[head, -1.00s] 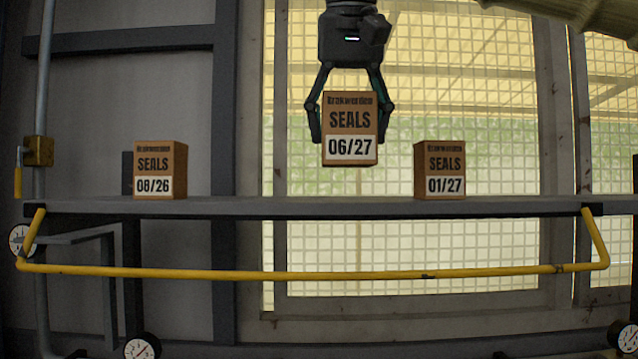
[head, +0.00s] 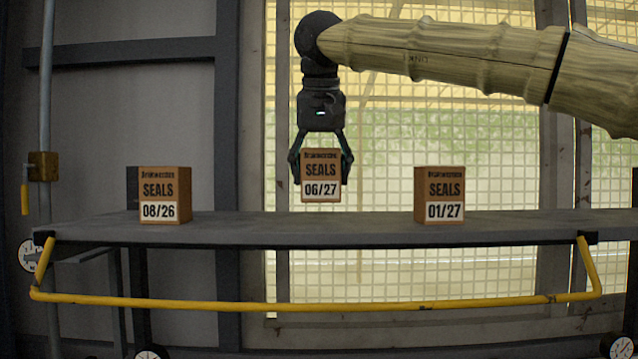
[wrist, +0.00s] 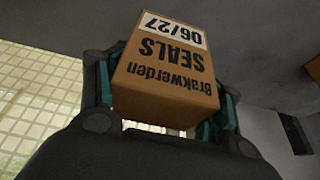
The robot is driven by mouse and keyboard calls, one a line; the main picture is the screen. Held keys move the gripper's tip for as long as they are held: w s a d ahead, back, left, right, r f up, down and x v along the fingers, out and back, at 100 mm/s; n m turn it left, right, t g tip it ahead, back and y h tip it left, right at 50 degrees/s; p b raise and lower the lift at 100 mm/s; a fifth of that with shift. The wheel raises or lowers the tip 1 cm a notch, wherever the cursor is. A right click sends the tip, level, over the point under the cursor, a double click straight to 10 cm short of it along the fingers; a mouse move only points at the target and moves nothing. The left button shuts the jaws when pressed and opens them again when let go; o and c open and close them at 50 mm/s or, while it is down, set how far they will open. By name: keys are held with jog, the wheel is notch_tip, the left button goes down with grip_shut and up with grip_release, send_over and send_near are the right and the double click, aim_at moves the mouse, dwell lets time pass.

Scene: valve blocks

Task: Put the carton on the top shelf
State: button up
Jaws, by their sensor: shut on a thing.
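The carton marked SEALS 06/27 (head: 321,176) hangs upright in my gripper (head: 321,170), whose fingers are shut on its two sides. In the head view its lower edge shows slightly above the line of the shelf (head: 330,230), between two other cartons. The wrist view also shows the held carton (wrist: 165,65), its label upside down, between the fingers. The carton marked 08/26 (head: 165,195) stands on the shelf at the left. The carton marked 01/27 (head: 440,195) stands on the shelf at the right.
A yellow rail (head: 300,306) runs along the shelf front, below its edge. The shelf is clear between the two standing cartons. A mesh window (head: 400,150) is behind. A pipe with a brass valve (head: 42,167) is at far left.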

aim_at(320, 186)
jog(key=shift+s+a+f+p, duration=0.15)
jog(key=shift+s+f+p, duration=0.05)
jog(key=shift+f+p, duration=0.35)
jog(key=shift+x, duration=1.05)
jog(key=shift+s+f, duration=0.1)
jog(key=shift+s, duration=0.15)
jog(key=o, duration=1.3)
jog(key=shift+o, duration=0.2)
jog(key=b+v, duration=0.3)
jog(key=v, duration=0.9)
jog(key=shift+b, duration=0.3)
jog(key=shift+s, duration=0.1)
